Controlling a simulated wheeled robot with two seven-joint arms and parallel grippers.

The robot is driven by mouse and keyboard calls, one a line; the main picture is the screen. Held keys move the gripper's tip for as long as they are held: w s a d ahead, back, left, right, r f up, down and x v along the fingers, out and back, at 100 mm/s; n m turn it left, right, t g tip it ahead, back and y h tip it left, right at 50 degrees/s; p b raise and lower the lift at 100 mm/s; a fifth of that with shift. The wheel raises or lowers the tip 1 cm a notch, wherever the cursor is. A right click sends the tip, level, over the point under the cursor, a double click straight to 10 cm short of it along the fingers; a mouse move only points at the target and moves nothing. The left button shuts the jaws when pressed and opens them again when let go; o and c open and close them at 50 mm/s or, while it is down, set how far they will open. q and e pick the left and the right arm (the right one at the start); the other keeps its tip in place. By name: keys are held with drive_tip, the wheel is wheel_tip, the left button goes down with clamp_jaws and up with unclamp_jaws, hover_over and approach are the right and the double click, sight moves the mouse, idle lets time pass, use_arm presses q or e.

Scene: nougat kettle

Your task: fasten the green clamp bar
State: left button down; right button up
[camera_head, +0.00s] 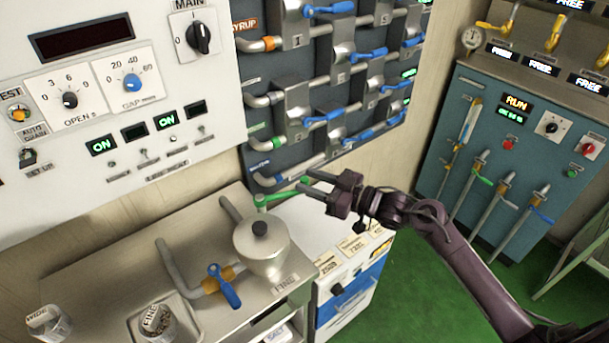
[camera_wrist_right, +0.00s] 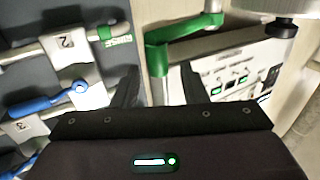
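The green clamp bar (camera_head: 283,195) lies beside the lidded steel kettle (camera_head: 261,247), at the back right of the steel bench. In the wrist view the green bar (camera_wrist_right: 186,29) bends, and its end hangs between my right gripper's two dark fingers (camera_wrist_right: 158,88). In the head view my right gripper (camera_head: 309,184) reaches in from the right, with its fingertips at the bar's right end. The fingers are apart, with gaps showing on both sides of the green end, so they do not look closed on it. My left gripper is not in view.
A blue-handled valve (camera_head: 225,286) sits on the bench before the kettle. Cans stand at the front left. A wall panel of pipes and blue levers (camera_head: 330,118) rises close behind my right gripper. A teal cabinet (camera_head: 508,150) stands right; green floor lies between.

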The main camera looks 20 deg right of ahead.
drive_tip(key=shift+x, duration=1.15)
clamp_jaws()
